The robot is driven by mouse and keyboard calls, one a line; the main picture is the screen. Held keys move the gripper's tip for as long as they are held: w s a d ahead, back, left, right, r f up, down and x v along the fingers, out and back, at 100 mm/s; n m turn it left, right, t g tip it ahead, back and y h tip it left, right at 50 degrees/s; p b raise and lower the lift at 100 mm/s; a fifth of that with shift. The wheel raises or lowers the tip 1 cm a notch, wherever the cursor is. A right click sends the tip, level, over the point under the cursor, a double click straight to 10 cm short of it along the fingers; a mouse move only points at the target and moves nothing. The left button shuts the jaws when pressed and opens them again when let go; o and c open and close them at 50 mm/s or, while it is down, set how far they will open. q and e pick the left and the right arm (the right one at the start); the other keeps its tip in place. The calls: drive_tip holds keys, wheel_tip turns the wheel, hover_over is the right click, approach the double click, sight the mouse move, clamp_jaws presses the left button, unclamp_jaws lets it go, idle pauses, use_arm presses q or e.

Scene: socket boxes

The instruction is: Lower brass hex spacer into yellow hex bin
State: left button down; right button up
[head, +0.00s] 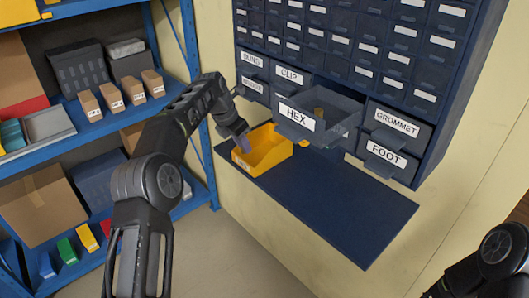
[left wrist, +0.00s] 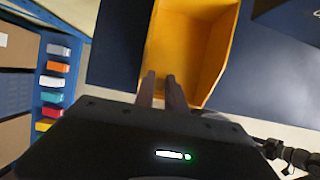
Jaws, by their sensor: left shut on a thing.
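The yellow bin (head: 270,151) stands on the dark blue shelf below the drawers, open at the top; it also fills the upper middle of the left wrist view (left wrist: 208,50). My left gripper (head: 243,143) points down at the bin's left side. In the left wrist view its two fingers (left wrist: 161,88) are close together, over the bin's near left part. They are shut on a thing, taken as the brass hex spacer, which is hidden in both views. The HEX drawer (head: 340,108) is pulled out, with a small brass-coloured thing (head: 319,112) inside. My right gripper is not in view.
The drawer cabinet (head: 408,105) stands above the shelf, and the open HEX drawer overhangs the shelf close to the bin's right. The shelf (head: 345,205) is clear to the right of the bin. A blue rack (head: 196,110) with boxes stands on the left.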

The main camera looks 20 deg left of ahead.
sight(244, 153)
use_arm(q)
drive_tip(key=shift+f+b, duration=0.9)
drive_tip(key=shift+f, duration=0.65)
idle(0.5)
drive_tip(key=c, duration=1.3)
unclamp_jaws()
drive_tip(key=v, duration=0.7)
drive_tip(key=shift+r+b, duration=0.35)
drive_tip(key=shift+s, duration=0.1)
